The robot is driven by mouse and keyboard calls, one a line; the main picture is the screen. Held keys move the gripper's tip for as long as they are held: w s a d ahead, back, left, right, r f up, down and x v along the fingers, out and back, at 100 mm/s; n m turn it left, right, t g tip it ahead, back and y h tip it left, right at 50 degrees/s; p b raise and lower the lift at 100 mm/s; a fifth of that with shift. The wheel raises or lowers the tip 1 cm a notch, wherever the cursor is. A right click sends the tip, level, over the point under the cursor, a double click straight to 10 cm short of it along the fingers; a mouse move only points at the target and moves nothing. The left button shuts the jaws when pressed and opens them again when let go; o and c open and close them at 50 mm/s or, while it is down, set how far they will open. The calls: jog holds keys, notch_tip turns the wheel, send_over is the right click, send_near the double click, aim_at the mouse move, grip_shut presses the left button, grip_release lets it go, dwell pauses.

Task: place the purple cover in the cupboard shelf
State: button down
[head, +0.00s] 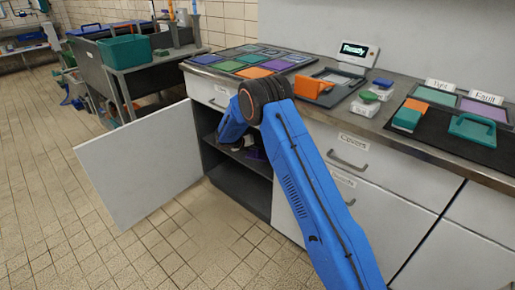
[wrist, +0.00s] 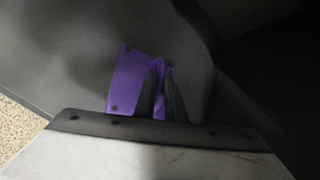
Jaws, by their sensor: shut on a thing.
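The purple cover (wrist: 126,82) shows in the wrist view as a flat purple plate with small dark holes near its edges. My gripper (wrist: 160,72) is shut on it, with both dark fingers at a raised purple part. The cupboard shelf (head: 262,167) is a dark grey board inside the cupboard. In the wrist view a grey surface lies behind the cover; I cannot tell whether the cover touches it.
The white cupboard door (head: 140,165) stands open to the left. The worktop above holds a panel of coloured tiles (head: 250,62), an orange holder (head: 314,88) and a "Ready" display (head: 354,50). A grey cart (head: 140,70) with green bins stands behind the door. The tiled floor in front is clear.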

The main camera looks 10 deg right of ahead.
jog(key=c, duration=1.8)
grip_release()
jog(key=shift+a+r, duration=0.15)
jog(key=v, duration=1.1)
jog(key=shift+s+a+r, duration=0.25)
jog(key=shift+a, duration=0.1)
